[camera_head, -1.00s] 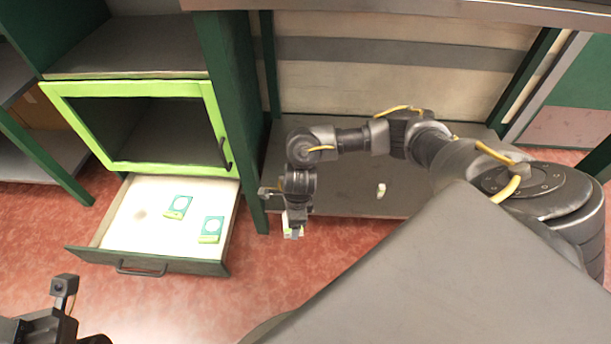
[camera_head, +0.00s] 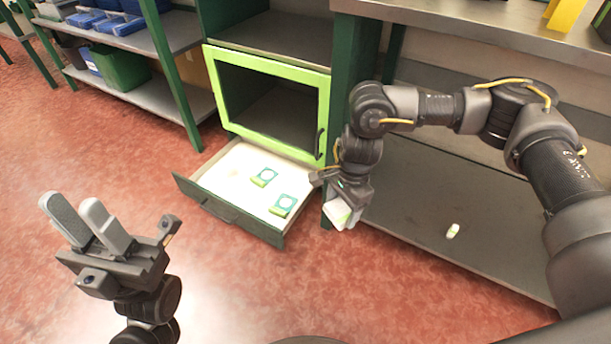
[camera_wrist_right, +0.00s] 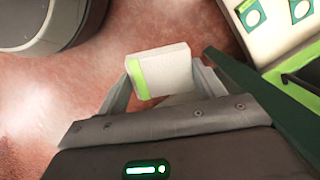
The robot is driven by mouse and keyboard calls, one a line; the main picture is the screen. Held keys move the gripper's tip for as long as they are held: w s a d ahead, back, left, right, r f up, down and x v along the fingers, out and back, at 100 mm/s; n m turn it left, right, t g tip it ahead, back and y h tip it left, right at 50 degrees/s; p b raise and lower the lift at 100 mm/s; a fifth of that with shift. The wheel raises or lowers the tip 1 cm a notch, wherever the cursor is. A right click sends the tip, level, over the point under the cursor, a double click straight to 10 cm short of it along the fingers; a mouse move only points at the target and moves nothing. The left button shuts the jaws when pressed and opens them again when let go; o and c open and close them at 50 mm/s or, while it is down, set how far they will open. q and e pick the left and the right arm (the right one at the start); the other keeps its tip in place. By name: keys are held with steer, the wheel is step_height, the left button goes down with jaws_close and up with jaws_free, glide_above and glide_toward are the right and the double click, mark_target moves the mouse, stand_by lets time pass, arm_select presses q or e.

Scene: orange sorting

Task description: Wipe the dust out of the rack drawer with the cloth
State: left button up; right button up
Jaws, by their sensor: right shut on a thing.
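The rack drawer (camera_head: 228,212) is pulled open under a green-framed opening. Its pale inside holds two green-and-white cards (camera_head: 264,177) (camera_head: 283,205); I cannot make out dust on it now. My right gripper (camera_head: 343,212) is just right of the drawer, outside it. It is shut on a white, block-like thing with a green stripe (camera_wrist_right: 163,72), which I cannot surely tell is the cloth. The drawer's corner with the cards also shows at the upper right of the right wrist view (camera_wrist_right: 272,38). My left gripper (camera_head: 72,210) is open and empty, above the floor at left.
The green-framed front (camera_head: 323,110) with its handle stands above the drawer. A green post (camera_head: 352,70) rises beside my right gripper. A small white-green item (camera_head: 452,230) lies on the low shelf (camera_head: 490,250) at right. Open red floor lies before the drawer.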

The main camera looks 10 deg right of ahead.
steer(key=s+d+r+n, duration=0.1)
steer(key=d+r+n, duration=0.1)
steer(key=r, duration=0.5)
steer(key=s+d+r+n, duration=0.1)
steer(key=r+n, duration=0.4)
steer(key=r, duration=0.3)
steer(key=s+d+r+n, duration=0.1)
steer(key=d+r+n, duration=0.1)
steer(key=r, duration=0.5)
steer(key=shift+s+d+r+n+g+h, duration=0.15)
steer(key=shift+d+n+g+h, duration=0.2)
steer(key=shift+n, duration=0.35)
